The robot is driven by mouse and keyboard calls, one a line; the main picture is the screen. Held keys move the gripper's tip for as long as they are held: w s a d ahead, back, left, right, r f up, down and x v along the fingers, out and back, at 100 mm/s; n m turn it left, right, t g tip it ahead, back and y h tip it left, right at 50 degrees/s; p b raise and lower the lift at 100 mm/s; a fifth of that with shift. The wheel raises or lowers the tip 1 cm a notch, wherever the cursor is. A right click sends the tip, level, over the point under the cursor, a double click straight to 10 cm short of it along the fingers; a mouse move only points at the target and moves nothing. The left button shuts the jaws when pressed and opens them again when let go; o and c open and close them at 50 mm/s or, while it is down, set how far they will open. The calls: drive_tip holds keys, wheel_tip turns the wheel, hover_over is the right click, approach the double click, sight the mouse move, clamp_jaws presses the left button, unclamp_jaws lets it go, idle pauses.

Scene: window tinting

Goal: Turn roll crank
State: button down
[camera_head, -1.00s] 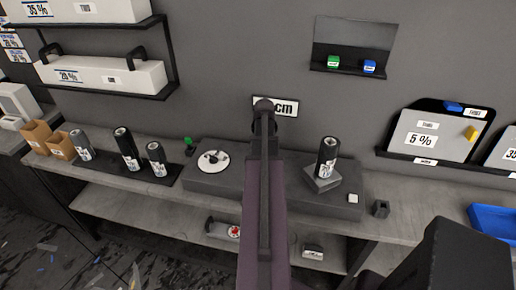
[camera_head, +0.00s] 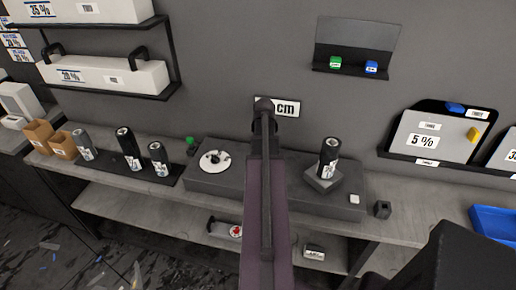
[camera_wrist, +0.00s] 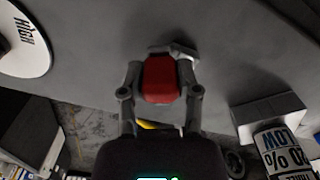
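My gripper (camera_wrist: 160,82) shows in the wrist view with a finger on each side of a red block-like handle (camera_wrist: 160,79). The fingers appear shut on it; a grey piece shows just behind, likely the crank's arm. In the head view my own arm hides the gripper and the handle. The long grey machine box (camera_head: 300,197) lies on the bench behind my arm. Its white round dial (camera_head: 214,161) is left of my arm, and the dial's "HIGH" label shows in the wrist view (camera_wrist: 22,40). A dark roll (camera_head: 328,158) stands on a grey block at the right.
Several dark rolls (camera_head: 125,149) and brown boxes (camera_head: 62,145) stand on the bench at left. A small green-topped item (camera_head: 191,146) stands beside the machine. A blue tray (camera_head: 492,221) is at right. The lower shelf holds a red-marked device (camera_head: 225,230) and a small labelled box (camera_head: 314,252).

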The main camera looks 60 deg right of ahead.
wheel_tip(320, 180, up, 4)
drive_tip(key=p, duration=0.3)
drive_tip(key=shift+p, duration=0.35)
drive_tip(key=shift+w+a+f+n, duration=0.15)
drive_tip(key=shift+w+f+n, duration=0.05)
drive_tip(key=shift+w+n, duration=0.1)
drive_tip(key=shift+w+a+n+g+b, duration=0.35)
drive_tip(key=shift+a+n+g, duration=0.25)
drive_tip(key=shift+n, duration=0.2)
drive_tip(key=shift+w+a+n+g+h, duration=0.4)
drive_tip(key=shift+w+n+h, duration=0.1)
drive_tip(key=shift+n, duration=0.5)
drive_tip(key=w+a+n, duration=0.1)
drive_tip(key=w+n+g+h, duration=0.1)
drive_tip(key=n, duration=0.1)
drive_tip(key=w+a+n+g+b, duration=0.1)
drive_tip(key=n, duration=0.1)
drive_tip(key=shift+w+a+r+h, duration=0.25)
drive_tip(key=shift+a+r+h, duration=0.1)
drive_tip(key=shift+h, duration=0.05)
drive_tip(key=w+a+r+n+g+h+b, duration=0.1)
drive_tip(key=w+a+r+n+g+h, duration=0.2)
drive_tip(key=w+a+n, duration=0.2)
drive_tip(key=shift+w+r+n+h, duration=0.2)
drive_tip(key=shift+n+h, duration=0.1)
drive_tip(key=shift+n, duration=1.2)
drive_tip(key=shift+s+f, duration=0.1)
